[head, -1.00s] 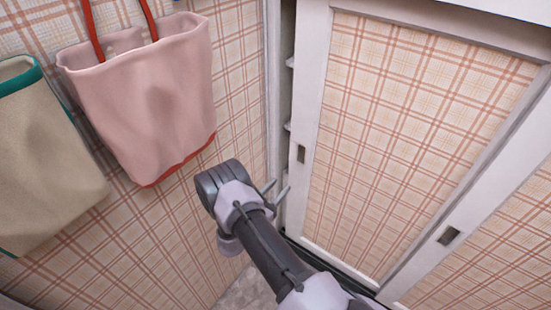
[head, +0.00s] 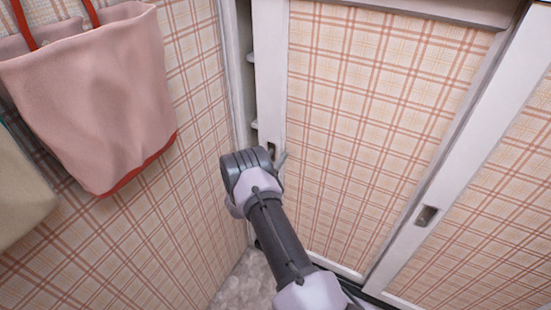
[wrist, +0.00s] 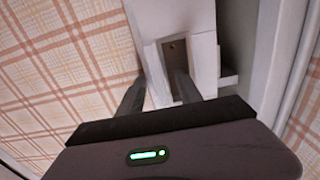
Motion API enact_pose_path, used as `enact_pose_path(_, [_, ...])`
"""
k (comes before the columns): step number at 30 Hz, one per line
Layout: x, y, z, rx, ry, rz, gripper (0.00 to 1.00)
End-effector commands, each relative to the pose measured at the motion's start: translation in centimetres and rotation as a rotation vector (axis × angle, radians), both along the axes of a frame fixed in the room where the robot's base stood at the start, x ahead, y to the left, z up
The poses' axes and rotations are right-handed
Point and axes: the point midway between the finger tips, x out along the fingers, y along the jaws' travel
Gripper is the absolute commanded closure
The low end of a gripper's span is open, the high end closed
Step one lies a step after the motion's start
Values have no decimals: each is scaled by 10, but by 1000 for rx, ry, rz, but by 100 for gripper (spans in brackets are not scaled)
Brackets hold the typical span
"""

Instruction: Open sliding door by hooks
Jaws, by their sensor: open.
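The left sliding door (head: 365,130) has a plaid panel in a white frame. It stands slightly open, with a narrow dark gap at its left edge. Its recessed hook (head: 271,149) is on the left stile, partly hidden by my gripper. In the wrist view the recess (wrist: 176,62) is a grey rectangle just ahead of the fingers. My gripper (wrist: 158,90) is open and empty, one finger at the recess and the other beside the stile. I cannot tell whether a finger is inside it. My gripper (head: 280,160) also shows in the head view.
A second sliding door (head: 500,190) with its own recess (head: 426,216) is at the right. A pink bag (head: 95,95) and a beige bag (head: 20,195) hang on the left wall. Shelf edges (head: 252,125) show in the gap.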

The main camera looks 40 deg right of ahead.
Motion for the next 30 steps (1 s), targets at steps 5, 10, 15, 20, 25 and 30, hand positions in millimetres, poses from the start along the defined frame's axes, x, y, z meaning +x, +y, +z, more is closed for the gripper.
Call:
enact_pose_path(5, [0, 0, 0, 0, 0, 0, 78])
enact_pose_path(10, [0, 1, 0, 0, 0, 0, 100])
enact_pose_path(15, [0, 1, 0, 0, 0, 0, 100])
enact_pose_path(20, [0, 1, 0, 1, 0, 0, 100])
enact_pose_path(25, [0, 1, -1, 1, 0, 0, 100])
enact_pose_path(30, [0, 1, -1, 1, 0, 0, 100])
